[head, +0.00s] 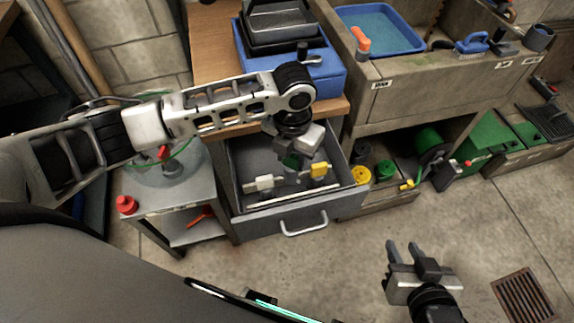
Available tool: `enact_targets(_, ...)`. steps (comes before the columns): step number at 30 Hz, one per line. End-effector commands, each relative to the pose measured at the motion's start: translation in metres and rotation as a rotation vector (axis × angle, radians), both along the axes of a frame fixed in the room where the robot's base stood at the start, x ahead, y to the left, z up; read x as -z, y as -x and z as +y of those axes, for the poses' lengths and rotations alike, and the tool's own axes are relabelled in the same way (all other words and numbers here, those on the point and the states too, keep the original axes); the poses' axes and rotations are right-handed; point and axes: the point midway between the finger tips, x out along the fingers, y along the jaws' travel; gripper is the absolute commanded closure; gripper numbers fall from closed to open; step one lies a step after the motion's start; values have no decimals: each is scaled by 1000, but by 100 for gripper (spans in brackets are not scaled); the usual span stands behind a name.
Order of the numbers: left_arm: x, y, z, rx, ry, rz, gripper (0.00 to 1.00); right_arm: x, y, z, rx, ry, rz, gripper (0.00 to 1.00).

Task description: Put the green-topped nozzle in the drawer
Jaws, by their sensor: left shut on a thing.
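The drawer (262,218) is pulled open under the wooden counter. My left gripper (291,152) is over the drawer, pointing down, and is shut on the green-topped nozzle (292,161). A white-topped piece (264,183) and a yellow-topped piece (320,169) are inside the drawer. My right gripper (404,252) is open and empty, over the floor at the lower right.
A blue case (325,72) stands on the counter above the drawer. A red-topped object (126,205) sits on the grey side table at left. Yellow (361,175) and green (385,169) round pieces lie right of the drawer. The floor in front is clear.

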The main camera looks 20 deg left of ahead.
Motion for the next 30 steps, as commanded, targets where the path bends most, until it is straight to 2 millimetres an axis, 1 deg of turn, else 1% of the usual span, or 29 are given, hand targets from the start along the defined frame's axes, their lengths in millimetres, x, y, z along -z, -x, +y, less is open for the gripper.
enact_targets(1, 11, 1, 0, -2, -1, 4, 100, 1, 0, 0, 1, -1, -2, 67)
enact_targets(3, 21, 0, 0, -3, -1, 2, 100, 0, -1, 0, 1, -3, -4, 67)
enact_targets(10, 39, 0, 0, -2, -1, 1, 100, 0, -1, 1, 1, -7, -8, 67)
enact_targets(15, 64, 1, 0, -3, -1, 2, 100, 3, 0, 1, 2, -10, -5, 67)
enact_targets(17, 67, 0, 0, -2, -2, 0, 100, 3, 0, 1, 2, -12, -3, 67)
enact_targets(23, 66, 0, 0, -2, -1, -2, 100, 3, 0, 1, 2, -12, -3, 67)
enact_targets(27, 70, 0, 0, -3, -1, -2, 100, 5, 0, 1, 2, -14, -3, 67)
enact_targets(28, 70, 0, 0, -3, -1, -2, 59, 4, 0, 1, 2, -14, -2, 67)
enact_targets(30, 69, 0, 0, -3, -1, -2, 43, 4, 0, 1, 2, -14, -2, 67)
